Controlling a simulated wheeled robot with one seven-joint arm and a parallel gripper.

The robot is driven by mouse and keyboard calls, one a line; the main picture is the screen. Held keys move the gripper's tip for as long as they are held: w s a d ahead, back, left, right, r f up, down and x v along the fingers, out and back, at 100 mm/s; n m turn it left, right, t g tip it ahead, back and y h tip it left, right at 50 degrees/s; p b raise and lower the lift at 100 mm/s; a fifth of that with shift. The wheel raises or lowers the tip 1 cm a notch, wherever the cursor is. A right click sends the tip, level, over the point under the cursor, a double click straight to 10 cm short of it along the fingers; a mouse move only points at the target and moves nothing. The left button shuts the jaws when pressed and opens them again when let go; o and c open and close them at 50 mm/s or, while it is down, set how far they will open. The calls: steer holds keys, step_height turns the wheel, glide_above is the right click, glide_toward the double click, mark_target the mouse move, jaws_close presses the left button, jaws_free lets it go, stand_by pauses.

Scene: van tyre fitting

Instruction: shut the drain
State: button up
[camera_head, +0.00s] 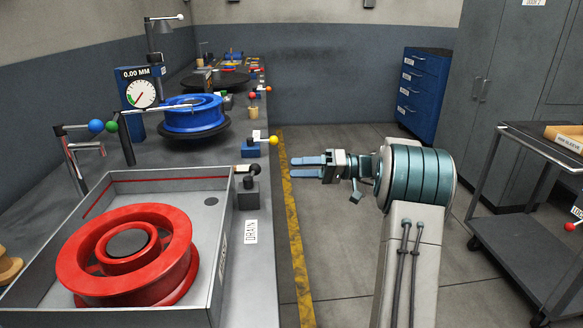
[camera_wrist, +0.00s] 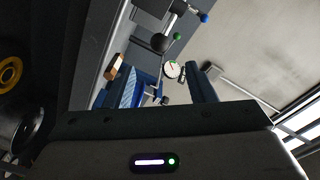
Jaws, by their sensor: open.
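The drain control is a dark grey block (camera_head: 248,194) on the bench edge, just behind the white DRAIN label (camera_head: 251,231). Its short lever ends in a black knob (camera_head: 255,170) that leans to the right. A dark ball that looks like this knob shows in the wrist view (camera_wrist: 159,43). My gripper (camera_head: 293,167) is right of the knob, beyond the bench edge, with its blue fingers pointing left. The fingers are apart and empty, and do not touch the lever. The drain opening itself cannot be made out for certain.
A grey basin (camera_head: 215,250) holding a red wheel rim (camera_head: 75,257) stands left of the block. A yellow-knobbed lever (camera_head: 273,140) on a blue base stands just behind it. A blue rim (camera_head: 195,115) is further back. A cart (camera_head: 500,245) stands right; the floor between is clear.

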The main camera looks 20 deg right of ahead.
mark_target(253, 174)
steer(key=c, duration=0.8)
steer(key=shift+s+m+t+b, duration=0.2)
steer(key=shift+m+t+b, duration=0.15)
steer(key=shift+m+t, duration=0.15)
jaws_close()
steer(key=s+d+f+m+t+h+b, duration=0.1)
steer(key=s+f+m+t+h+b, duration=0.2)
steer(key=s+m+t, duration=0.4)
steer(key=s+m+t+h+b, duration=0.25)
steer(key=m+t+h, duration=0.25)
steer(key=m, duration=0.5)
steer(key=s+a+b+x, duration=0.1)
steer(key=a+b+x, duration=0.1)
steer(key=x, duration=1.1)
steer(key=shift+s+a, duration=0.15)
steer(key=shift+a, duration=0.15)
